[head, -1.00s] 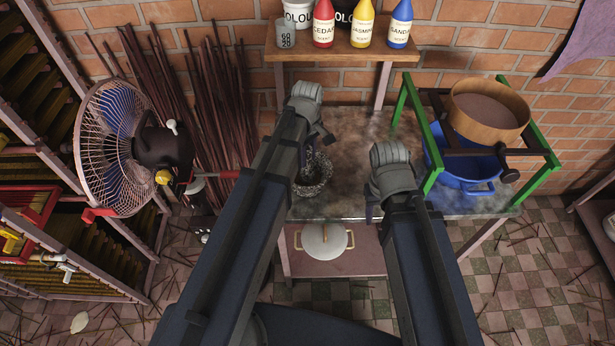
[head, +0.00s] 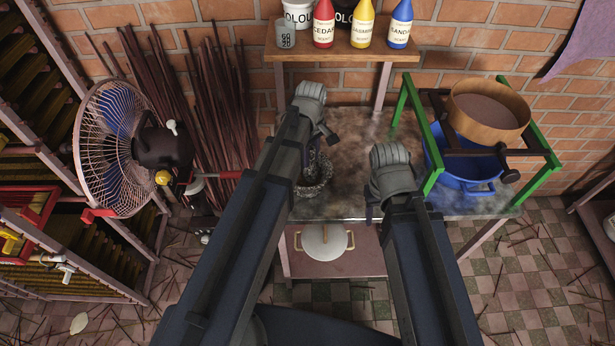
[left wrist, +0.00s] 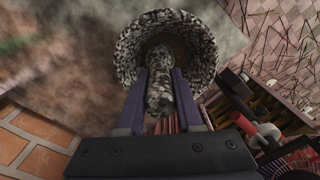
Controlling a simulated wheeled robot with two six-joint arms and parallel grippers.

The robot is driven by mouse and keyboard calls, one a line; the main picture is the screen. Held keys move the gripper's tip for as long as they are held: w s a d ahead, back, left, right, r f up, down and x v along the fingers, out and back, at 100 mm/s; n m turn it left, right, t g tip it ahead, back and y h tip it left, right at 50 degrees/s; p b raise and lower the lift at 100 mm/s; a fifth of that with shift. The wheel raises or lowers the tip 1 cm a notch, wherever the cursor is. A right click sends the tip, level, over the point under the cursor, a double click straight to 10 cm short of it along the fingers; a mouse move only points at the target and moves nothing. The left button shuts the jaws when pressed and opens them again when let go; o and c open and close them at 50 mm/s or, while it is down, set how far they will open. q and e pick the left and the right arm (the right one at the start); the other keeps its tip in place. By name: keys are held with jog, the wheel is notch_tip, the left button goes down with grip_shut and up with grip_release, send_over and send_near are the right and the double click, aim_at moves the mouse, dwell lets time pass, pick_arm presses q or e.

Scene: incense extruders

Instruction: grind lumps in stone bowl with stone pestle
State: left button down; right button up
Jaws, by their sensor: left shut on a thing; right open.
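The speckled black-and-white stone bowl (head: 313,184) stands on the grey worktable, partly covered by my left arm in the head view. In the left wrist view the bowl (left wrist: 126,62) shows from above, with a dark brownish inside; single lumps cannot be made out. My left gripper (left wrist: 160,85) is shut on the matching stone pestle (left wrist: 160,98), whose far end lies over or in the bowl's opening. Whether it touches the bottom is hidden. In the head view the left gripper (head: 326,138) is above the bowl. My right gripper (head: 371,206) is open and empty, right of the bowl.
A green stand (head: 434,152) with a wooden sieve (head: 488,112) and blue pot (head: 470,185) occupies the table's right side. A shelf (head: 330,51) with bottles is behind. A fan (head: 112,145) and dark sticks (head: 220,120) are left. The table between bowl and stand is mostly clear.

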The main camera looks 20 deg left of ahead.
pick_arm(q)
jog(key=shift+w+a, duration=0.25)
jog(key=shift+a, duration=0.15)
jog(key=shift+s+a+f, duration=0.1)
jog(key=shift+s+a, duration=0.15)
jog(key=shift+a, duration=0.15)
jog(key=shift+s+a, duration=0.2)
jog(key=shift+s, duration=0.3)
jog(key=shift+d, duration=0.15)
